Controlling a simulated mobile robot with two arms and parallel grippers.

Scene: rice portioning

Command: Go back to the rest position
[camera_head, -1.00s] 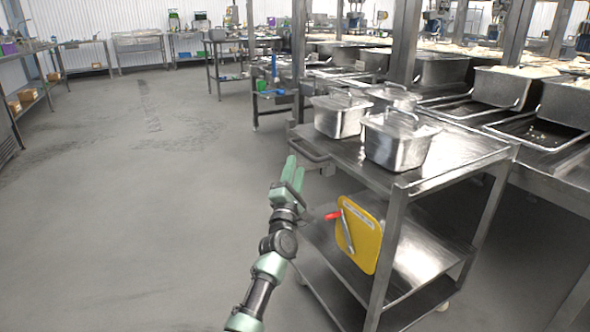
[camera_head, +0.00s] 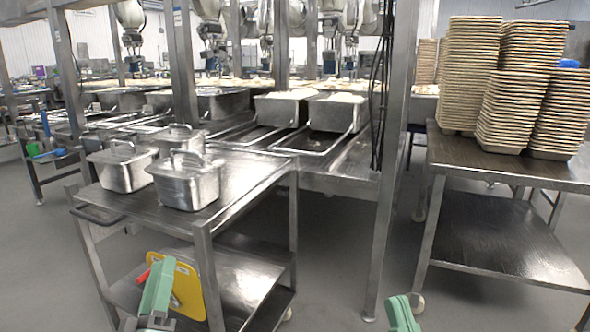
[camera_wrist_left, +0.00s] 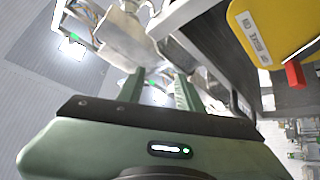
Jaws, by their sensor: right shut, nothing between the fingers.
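My left gripper (camera_head: 158,285) is in front of the steel cart (camera_head: 243,172), over the near edge of its lower shelf. In the left wrist view its two green fingers (camera_wrist_left: 158,82) stand apart with nothing held between them. My right gripper (camera_head: 402,312) shows only its green tip at the bottom edge, over the floor. It is shut and empty, and the rest of it is out of frame.
Several lidded steel pans (camera_head: 189,182) stand on the cart's top. A yellow board (camera_head: 187,292) and a red-handled tool (camera_head: 142,277) are by the lower shelf, close to my left gripper. Stacked trays (camera_head: 472,75) fill a table (camera_head: 500,165) at right. Grey floor (camera_head: 340,260) lies between.

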